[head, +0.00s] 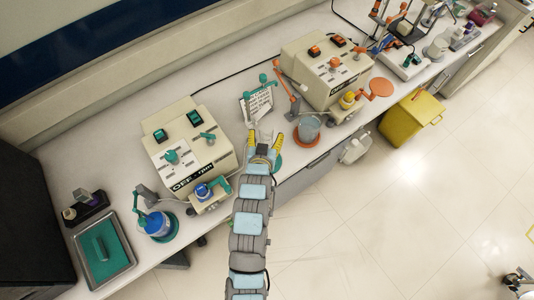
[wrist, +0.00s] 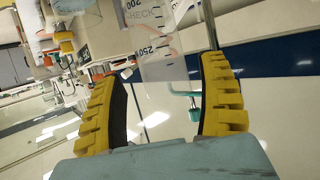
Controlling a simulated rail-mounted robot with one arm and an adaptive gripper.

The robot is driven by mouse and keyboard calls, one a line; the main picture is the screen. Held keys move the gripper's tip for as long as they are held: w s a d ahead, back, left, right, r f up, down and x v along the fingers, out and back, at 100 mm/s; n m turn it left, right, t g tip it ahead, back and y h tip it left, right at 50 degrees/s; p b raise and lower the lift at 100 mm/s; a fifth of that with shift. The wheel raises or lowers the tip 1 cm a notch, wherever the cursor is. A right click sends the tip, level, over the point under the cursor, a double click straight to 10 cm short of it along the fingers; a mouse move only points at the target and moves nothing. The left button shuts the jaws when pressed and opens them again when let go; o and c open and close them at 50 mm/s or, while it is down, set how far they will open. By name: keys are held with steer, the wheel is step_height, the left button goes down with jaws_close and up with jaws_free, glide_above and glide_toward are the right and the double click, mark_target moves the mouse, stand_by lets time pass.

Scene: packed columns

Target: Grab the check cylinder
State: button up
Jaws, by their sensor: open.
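The check cylinder (wrist: 150,42) shows in the wrist view as a clear, graduated body with "CHECK", "200" and "250" printed on it. Its upper part is cut off by the picture's top edge. My gripper (wrist: 163,72) is open, with its yellow ridged fingers apart on either side of the lower end of the cylinder. I see no finger pressed against it. In the head view my gripper (head: 265,142) is over the front of the bench, between the two beige machines. The cylinder is hard to make out there.
A beige machine with teal knobs (head: 190,150) stands left, and one with orange knobs (head: 325,70) stands right. A yellow bin (head: 408,120) is on the floor.

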steer(key=shift+x, duration=0.8)
steer(key=shift+w+f, duration=0.2)
steer(key=shift+w, duration=0.3)
steer(key=shift+c, duration=0.4)
steer(key=c, duration=1.3)
